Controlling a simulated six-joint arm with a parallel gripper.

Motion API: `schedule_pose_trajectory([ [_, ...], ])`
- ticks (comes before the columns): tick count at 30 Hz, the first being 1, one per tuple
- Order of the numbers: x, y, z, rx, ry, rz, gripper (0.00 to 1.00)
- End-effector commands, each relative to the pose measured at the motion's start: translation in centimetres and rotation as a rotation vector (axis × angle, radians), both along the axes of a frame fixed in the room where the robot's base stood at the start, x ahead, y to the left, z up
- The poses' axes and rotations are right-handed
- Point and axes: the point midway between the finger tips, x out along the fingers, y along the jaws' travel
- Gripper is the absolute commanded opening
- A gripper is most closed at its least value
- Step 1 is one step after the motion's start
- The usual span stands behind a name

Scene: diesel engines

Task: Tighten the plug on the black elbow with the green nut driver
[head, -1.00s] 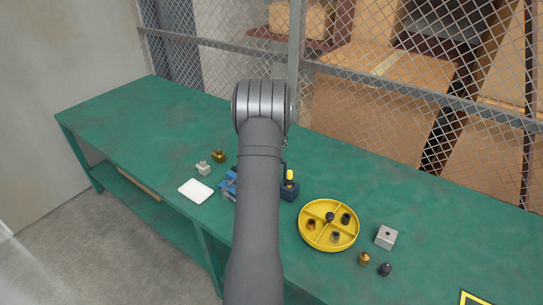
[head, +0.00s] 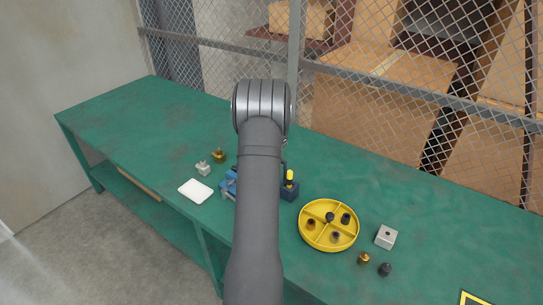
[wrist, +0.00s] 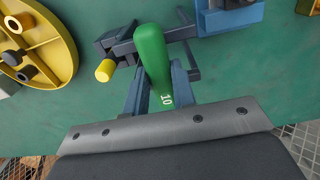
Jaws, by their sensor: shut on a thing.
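The green nut driver (wrist: 152,60), marked 10 on its handle, is between the fingers of my gripper (wrist: 160,84), which is shut on it. Its lower end is hidden in the wrist view, so I cannot tell whether it still sits in the dark holder (wrist: 122,45) beside it. In the head view my arm hides the gripper and driver. A blue vise (head: 227,187) shows partly from behind my arm, and part of it is at the top right of the wrist view (wrist: 228,17). I cannot make out the black elbow or its plug there.
A yellow-handled driver (head: 290,177) stands in the dark holder. A yellow divided tray (head: 302,236) holds several small fittings. A grey block (head: 386,238), a brass piece (head: 364,258) and a black piece (head: 385,269) lie right. A white dish (head: 196,191) and two fittings lie left.

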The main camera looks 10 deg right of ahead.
Motion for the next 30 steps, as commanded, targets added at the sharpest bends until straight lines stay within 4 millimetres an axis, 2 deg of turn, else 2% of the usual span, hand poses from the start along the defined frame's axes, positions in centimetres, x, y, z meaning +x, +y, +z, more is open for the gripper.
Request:
schedule_pose_trajectory([
  [30,0.1,0.0,10.2,-0.001,-0.004,0.0,0.0],
])
